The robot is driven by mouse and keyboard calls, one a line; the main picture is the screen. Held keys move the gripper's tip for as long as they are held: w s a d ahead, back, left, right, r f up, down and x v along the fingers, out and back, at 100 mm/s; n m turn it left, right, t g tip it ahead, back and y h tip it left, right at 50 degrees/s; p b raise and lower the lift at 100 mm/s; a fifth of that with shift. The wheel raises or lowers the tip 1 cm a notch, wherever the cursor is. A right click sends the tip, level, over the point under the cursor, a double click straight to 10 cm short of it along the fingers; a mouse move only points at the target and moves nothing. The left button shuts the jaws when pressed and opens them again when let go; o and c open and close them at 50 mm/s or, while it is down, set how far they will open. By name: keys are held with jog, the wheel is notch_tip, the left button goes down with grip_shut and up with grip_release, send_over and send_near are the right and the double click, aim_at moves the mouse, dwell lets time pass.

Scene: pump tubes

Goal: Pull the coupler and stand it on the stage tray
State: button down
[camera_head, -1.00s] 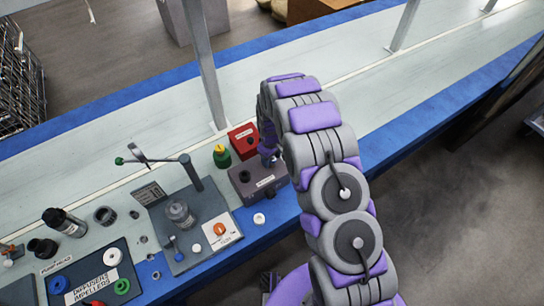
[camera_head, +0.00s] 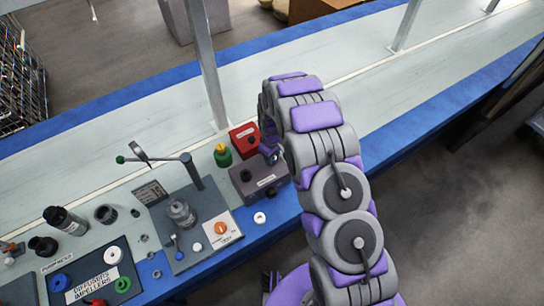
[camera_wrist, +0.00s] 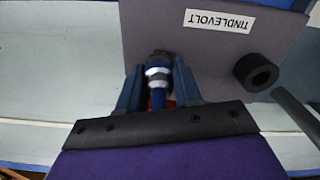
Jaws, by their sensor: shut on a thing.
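My gripper (camera_wrist: 158,88) is shut on a small blue coupler with pale bands (camera_wrist: 158,75), seen between its two dark fingers in the wrist view. The coupler's dark far end points toward the grey box labelled TINDLEVOLT (camera_wrist: 200,45); I cannot tell whether they touch. In the head view my gripper (camera_head: 270,153) is above the right part of that box (camera_head: 258,190), and the coupler is too small to make out. A dark tray (camera_head: 185,255) with a clear jar and an orange knob lies left of the box; I cannot tell if it is the stage tray.
A red box (camera_head: 243,139) and a green bottle with a yellow top (camera_head: 222,155) stand behind the grey box. A post (camera_head: 207,75) rises behind them. A labelled parts tray (camera_head: 95,285) is further left.

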jog(key=shift+r, duration=0.35)
dwell(0.4)
jog(key=shift+r+p, duration=0.25)
jog(key=shift+p, duration=0.05)
jog(key=shift+r, duration=0.1)
dwell(0.3)
jog(key=shift+r+p, duration=0.7)
jog(key=shift+r, duration=1.15)
